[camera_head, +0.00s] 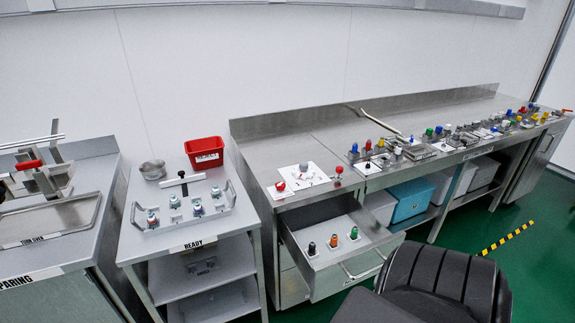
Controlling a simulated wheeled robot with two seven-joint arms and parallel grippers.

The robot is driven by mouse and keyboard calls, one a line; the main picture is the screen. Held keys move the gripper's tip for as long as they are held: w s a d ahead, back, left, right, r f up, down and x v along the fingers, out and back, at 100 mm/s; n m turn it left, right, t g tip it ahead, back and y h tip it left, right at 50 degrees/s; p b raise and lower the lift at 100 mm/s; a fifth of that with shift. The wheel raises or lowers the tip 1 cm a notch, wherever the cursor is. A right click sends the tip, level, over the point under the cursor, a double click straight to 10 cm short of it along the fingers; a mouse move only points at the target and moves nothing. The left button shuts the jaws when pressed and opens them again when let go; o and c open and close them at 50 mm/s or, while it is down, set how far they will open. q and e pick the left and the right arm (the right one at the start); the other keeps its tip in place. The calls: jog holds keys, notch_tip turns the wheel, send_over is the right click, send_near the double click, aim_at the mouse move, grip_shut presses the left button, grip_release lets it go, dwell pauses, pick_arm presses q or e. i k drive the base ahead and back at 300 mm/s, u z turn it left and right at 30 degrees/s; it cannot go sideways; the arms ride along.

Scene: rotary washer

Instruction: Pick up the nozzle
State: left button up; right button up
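Neither of my grippers is in view. Several small fittings could be the nozzle, and I cannot tell which one it is. A handled metal tray (165,240) on the cart marked READY carries several small metal fittings (197,207).
A red bin (204,153) and a round metal bowl (153,169) stand at the back of the cart. Many coloured fittings (440,135) line the right part of the bench.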

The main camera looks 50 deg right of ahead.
aim_at(311, 246)
jog(key=z, duration=0.6)
jog(key=i, duration=0.9)
jog(key=z, duration=0.9)
